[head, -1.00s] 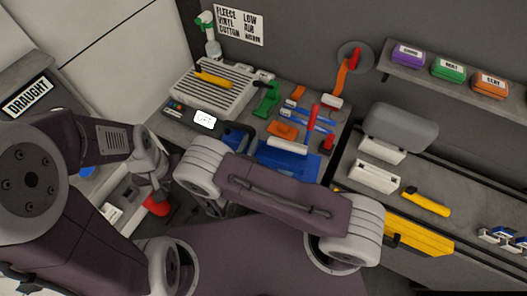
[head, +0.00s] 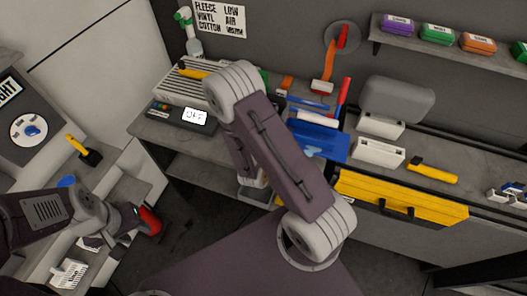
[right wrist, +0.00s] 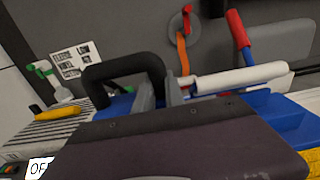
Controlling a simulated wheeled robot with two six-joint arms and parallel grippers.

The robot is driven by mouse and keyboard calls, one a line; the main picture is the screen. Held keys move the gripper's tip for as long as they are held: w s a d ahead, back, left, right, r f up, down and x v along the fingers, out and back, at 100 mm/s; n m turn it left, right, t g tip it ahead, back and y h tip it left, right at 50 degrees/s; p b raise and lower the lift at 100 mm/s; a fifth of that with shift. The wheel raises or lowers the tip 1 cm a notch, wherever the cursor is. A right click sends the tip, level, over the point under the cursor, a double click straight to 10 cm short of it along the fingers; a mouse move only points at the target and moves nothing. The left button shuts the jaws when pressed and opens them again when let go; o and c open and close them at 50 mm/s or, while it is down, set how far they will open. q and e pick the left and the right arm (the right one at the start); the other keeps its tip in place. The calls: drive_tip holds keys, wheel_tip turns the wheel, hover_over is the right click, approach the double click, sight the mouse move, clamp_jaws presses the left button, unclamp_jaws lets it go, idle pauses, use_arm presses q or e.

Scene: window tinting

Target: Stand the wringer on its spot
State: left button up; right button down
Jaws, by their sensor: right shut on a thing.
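The wringer shows in the right wrist view as a thick black loop handle (right wrist: 122,66). Its lower part is hidden behind a broad dark slab in the foreground. My right gripper (right wrist: 158,94) is shut on the handle's right leg, with a grey finger on each side. In the head view my right arm hides this gripper and the wringer. My left gripper (head: 130,214) is low at the left, beside a red object (head: 149,220). I cannot tell whether it touches or holds that object. No marked spot for the wringer is clear.
A blue tray (head: 332,148) with a white roller (right wrist: 240,78) stands on the back bench. A slatted grey unit (head: 178,88) and an OFF display (head: 195,116) are left of it. A yellow case (head: 400,200) fronts the right bench. Dark floor lies between the benches.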

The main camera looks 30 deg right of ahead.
drive_tip(key=shift+d+f, duration=0.2)
drive_tip(key=shift+d, duration=0.55)
drive_tip(key=w+a+f+b, duration=0.1)
drive_tip(key=b, duration=0.3)
drive_tip(key=a+f+b, duration=0.1)
drive_tip(key=b, duration=0.3)
drive_tip(key=shift+w+a, duration=0.15)
drive_tip(key=shift+w, duration=0.2)
drive_tip(key=shift+w+a+p, duration=0.45)
drive_tip(key=shift+w+p, duration=0.15)
drive_tip(key=shift+p, duration=0.1)
use_arm(q)
wheel_tip(320, 180, down, 6)
drive_tip(key=shift+w+d+r+p, duration=0.1)
drive_tip(key=shift+d+p, duration=0.05)
drive_tip(key=shift+p, duration=0.25)
use_arm(e)
drive_tip(key=w+a+f, duration=0.5)
drive_tip(key=w+f, duration=0.1)
drive_tip(key=f, duration=0.2)
drive_tip(key=shift+f, duration=0.4)
drive_tip(key=shift+s, duration=0.1)
